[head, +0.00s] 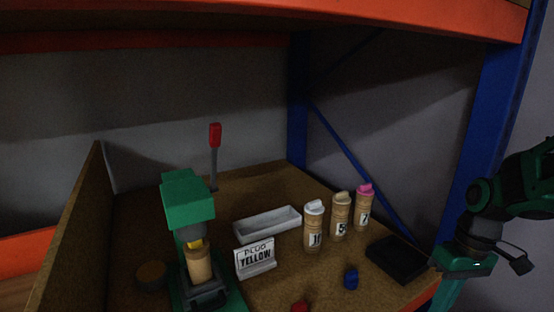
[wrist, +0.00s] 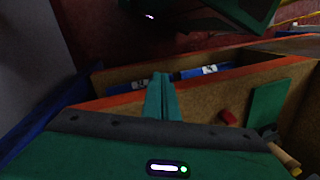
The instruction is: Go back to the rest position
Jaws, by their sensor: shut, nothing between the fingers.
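My gripper (head: 449,290) is at the right edge of the head view, beside the shelf's front right corner and outside the blue upright. Its green fingers point down and the tips run close to the bottom of the frame. In the wrist view my gripper (wrist: 162,76) shows its two fingers pressed together with nothing between them. It touches none of the things on the board that I can see.
On the brown board stand a green press (head: 188,200) holding a tube, a "PLUG YELLOW" sign (head: 255,260), a white tray (head: 267,225) and three capped tubes (head: 340,217). A black pad (head: 398,258) lies nearest my gripper. A blue upright (head: 490,120) rises beside my arm.

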